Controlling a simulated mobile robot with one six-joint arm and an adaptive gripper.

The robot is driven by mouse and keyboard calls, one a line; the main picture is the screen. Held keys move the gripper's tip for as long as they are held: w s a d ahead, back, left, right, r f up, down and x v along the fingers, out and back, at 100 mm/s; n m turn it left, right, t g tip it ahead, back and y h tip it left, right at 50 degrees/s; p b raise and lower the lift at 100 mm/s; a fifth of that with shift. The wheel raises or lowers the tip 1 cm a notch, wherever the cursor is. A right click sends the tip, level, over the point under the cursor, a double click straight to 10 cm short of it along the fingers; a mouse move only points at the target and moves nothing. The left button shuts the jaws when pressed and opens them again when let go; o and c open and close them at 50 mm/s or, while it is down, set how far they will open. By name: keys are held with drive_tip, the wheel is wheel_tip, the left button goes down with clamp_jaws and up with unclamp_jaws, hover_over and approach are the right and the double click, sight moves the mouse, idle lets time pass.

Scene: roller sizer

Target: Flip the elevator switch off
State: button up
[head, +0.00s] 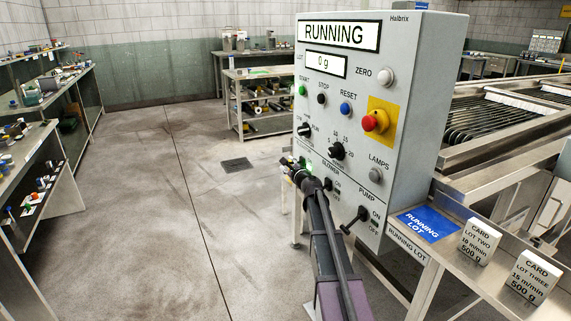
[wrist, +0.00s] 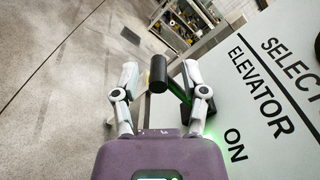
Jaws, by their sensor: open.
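The elevator switch (wrist: 158,75) shows in the wrist view as a black lever with a thick cylindrical handle, standing out from the panel beside the printed words ELEVATOR and ON. My gripper (wrist: 160,82) is open, with one pale finger on each side of the lever handle; whether either finger touches it I cannot tell. Green light glows on the panel near the ON mark. In the head view my gripper (head: 294,171) is at the lower left of the grey control panel (head: 410,110) and hides most of the elevator switch. The panel display (head: 339,34) reads RUNNING.
The blower switch (head: 328,185) is close to the right of my gripper, and the pump switch (head: 353,220) is lower right. A red stop button (head: 375,121) on yellow is higher up. Cards (head: 480,241) stand on the ledge at right. The floor left of the panel is clear.

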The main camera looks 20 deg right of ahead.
drive_tip(key=s, duration=1)
drive_tip(key=shift+d, duration=0.4)
drive_tip(key=shift+r, duration=0.1)
clamp_jaws()
wheel_tip(320, 180, up, 6)
drive_tip(key=s+d+n+p, duration=0.1)
drive_tip(key=n+p, duration=0.6)
drive_tip(key=n, duration=1.8)
drive_tip(key=shift+s+d+g, duration=0.3)
drive_tip(key=shift+d, duration=0.05)
